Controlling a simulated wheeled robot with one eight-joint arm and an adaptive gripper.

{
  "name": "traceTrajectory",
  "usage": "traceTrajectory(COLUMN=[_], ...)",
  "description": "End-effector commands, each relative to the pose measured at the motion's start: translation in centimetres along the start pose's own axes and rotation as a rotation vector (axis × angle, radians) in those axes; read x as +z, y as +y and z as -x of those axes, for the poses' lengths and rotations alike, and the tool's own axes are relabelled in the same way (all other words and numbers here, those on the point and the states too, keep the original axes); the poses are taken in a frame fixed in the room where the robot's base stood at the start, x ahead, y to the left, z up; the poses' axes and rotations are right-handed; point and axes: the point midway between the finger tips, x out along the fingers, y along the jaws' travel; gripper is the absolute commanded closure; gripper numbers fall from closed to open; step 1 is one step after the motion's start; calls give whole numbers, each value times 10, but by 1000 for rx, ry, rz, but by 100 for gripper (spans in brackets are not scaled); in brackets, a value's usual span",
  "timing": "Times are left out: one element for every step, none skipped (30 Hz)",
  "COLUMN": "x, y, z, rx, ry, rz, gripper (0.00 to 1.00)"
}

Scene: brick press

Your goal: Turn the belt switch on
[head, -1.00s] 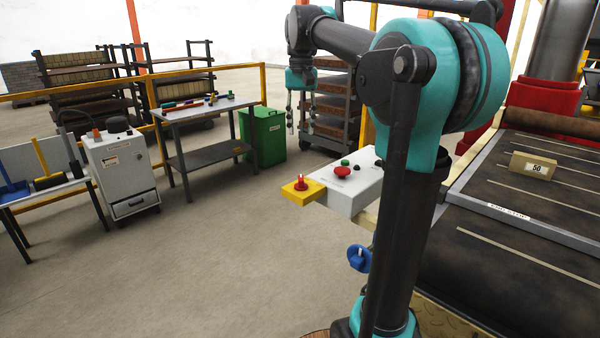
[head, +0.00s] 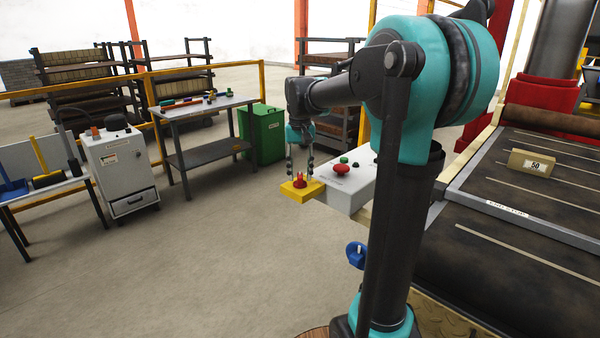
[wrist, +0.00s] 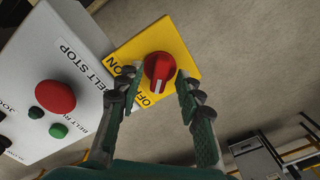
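The belt switch is a red rotary knob (head: 299,182) on a yellow plate (head: 290,192) at the left end of a grey-white control box (head: 345,187). In the wrist view the knob (wrist: 158,68) carries a white pointer mark, turned towards the printed OFF; ON is printed to its left. My gripper (head: 300,173) points down over the plate. In the wrist view my gripper (wrist: 159,78) is open, with one finger on each side of the knob. A gap seems to show at each finger; contact is not clear.
Beside the switch are a red BELT STOP button (wrist: 55,96) and a green button (wrist: 58,130). The conveyor (head: 520,250) with a brick (head: 531,163) lies right. Open floor lies left.

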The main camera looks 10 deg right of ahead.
Motion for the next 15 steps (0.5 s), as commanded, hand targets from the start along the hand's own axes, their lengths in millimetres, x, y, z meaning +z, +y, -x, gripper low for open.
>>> traceTrajectory(x=[0,0,0,0,0,0,0,0,0,0,0,0,0,0,0], y=[0,0,0,0,0,0,0,0,0,0,0,0,0,0,0], z=[-1,-2,-2,-2,-2,-2,-2,-2,-2,-2,-1,-1,-1,-1,-1], rx=[0,0,0,0,0,0,0,0,0,0,0,0,0,0,0], ry=[0,0,0,0,0,0,0,0,0,0,0,0,0,0,0], rz=[0,0,0,0,0,0,0,0,0,0,0,0,0,0,0], gripper=[64,64,64,64,64,64,64,64,68,71,75,80,84,87,92])
